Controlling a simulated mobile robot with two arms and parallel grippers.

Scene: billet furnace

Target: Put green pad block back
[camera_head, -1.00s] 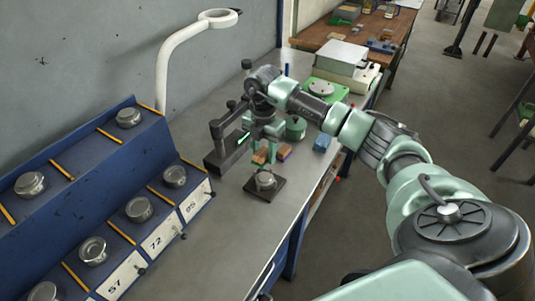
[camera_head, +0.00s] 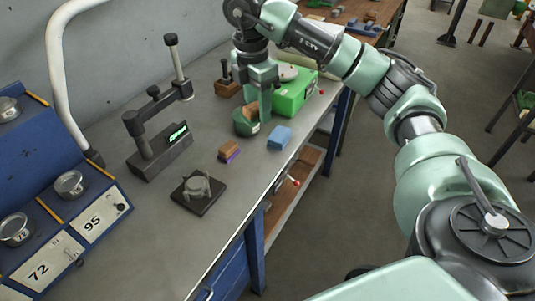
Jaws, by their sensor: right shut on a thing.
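My right gripper (camera_head: 258,92) points down at the back of the bench. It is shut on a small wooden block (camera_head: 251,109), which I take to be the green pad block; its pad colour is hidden. The block is over or in front of the round green container (camera_head: 240,124); I cannot tell if they touch. Another wooden block with a purple pad (camera_head: 229,151) lies on the bench nearer to me. My left gripper is not in view.
A blue block (camera_head: 279,137) lies near the bench's right edge. A dark gauge stand (camera_head: 160,150) with a green display stands left. A black plate with a metal piece (camera_head: 198,190) is in front. A bright green box (camera_head: 295,95) stands behind. A blue numbered rack (camera_head: 60,240) is at left.

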